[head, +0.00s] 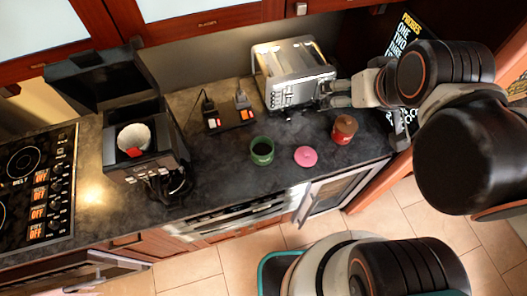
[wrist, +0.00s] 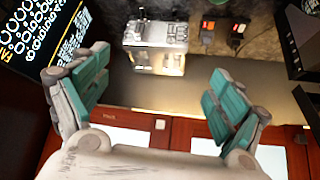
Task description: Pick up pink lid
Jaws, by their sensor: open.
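The pink lid (head: 306,156) lies flat on the dark countertop near its front edge, between a green pot and a red-brown jar. It is not visible in the wrist view. My gripper (head: 335,95) is at the toaster's right side in the head view, above and behind the lid and apart from it. In the wrist view my gripper (wrist: 155,95) has its two teal-padded fingers spread wide with nothing between them.
A silver toaster (head: 294,75) stands behind the lid. The green pot (head: 262,151) is left of the lid and the red-brown jar (head: 344,129) right of it. A coffee machine (head: 140,140) and stove (head: 35,190) are further left.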

